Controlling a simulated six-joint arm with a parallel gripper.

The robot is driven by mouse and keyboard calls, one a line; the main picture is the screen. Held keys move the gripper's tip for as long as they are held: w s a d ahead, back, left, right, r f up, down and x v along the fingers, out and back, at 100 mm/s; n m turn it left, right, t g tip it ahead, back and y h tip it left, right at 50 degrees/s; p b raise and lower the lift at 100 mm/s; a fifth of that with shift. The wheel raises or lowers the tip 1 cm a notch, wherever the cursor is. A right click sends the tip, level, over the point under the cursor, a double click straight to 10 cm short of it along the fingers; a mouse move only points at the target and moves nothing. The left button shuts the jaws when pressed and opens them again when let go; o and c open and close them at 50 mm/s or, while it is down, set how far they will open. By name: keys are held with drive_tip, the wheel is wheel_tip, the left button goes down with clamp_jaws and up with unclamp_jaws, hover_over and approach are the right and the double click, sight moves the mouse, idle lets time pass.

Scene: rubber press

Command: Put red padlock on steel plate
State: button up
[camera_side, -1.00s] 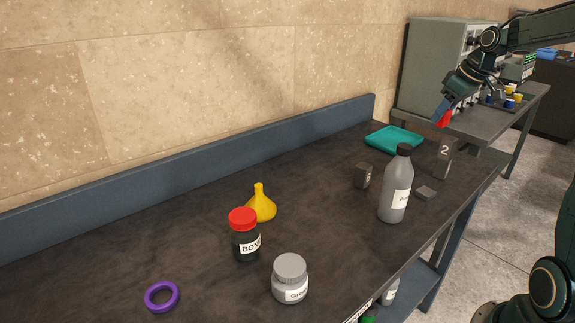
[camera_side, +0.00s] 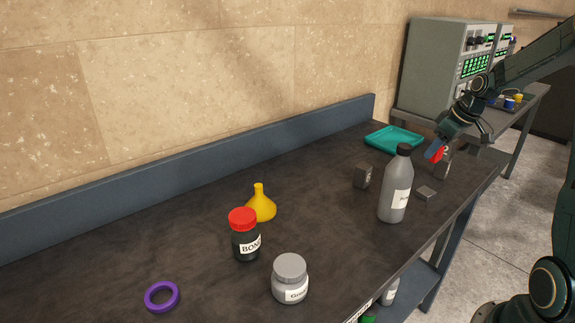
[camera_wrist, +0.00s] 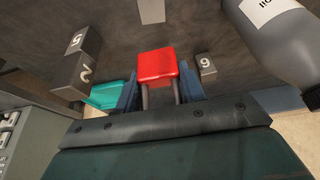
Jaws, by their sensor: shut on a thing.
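My gripper (camera_side: 438,148) is shut on the red padlock (camera_side: 437,155) and holds it in the air near the far right end of the bench. In the wrist view the padlock (camera_wrist: 157,66) sits between the two blue fingers (camera_wrist: 158,92), its red body outward and its shackle toward my gripper. A small flat grey piece, which looks like the steel plate (camera_side: 425,193), lies on the bench nearer the camera than the padlock. It also appears at the top of the wrist view (camera_wrist: 151,11), apart from the padlock.
A numbered block (camera_side: 443,168) stands close by the padlock; another block (camera_side: 362,176) is further left. A tall grey bottle (camera_side: 395,190) stands left of the plate. A teal tray (camera_side: 394,139) lies behind. Jars, a yellow funnel (camera_side: 260,205) and a purple ring (camera_side: 162,296) are further left.

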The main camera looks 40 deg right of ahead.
wheel_tip(320, 180, down, 6)
drive_tip(key=shift+r, duration=0.15)
drive_tip(key=shift+f, duration=2.15)
drive_tip(key=shift+f, duration=0.1)
drive_tip(key=o, duration=1)
drive_tip(key=v, duration=1.2)
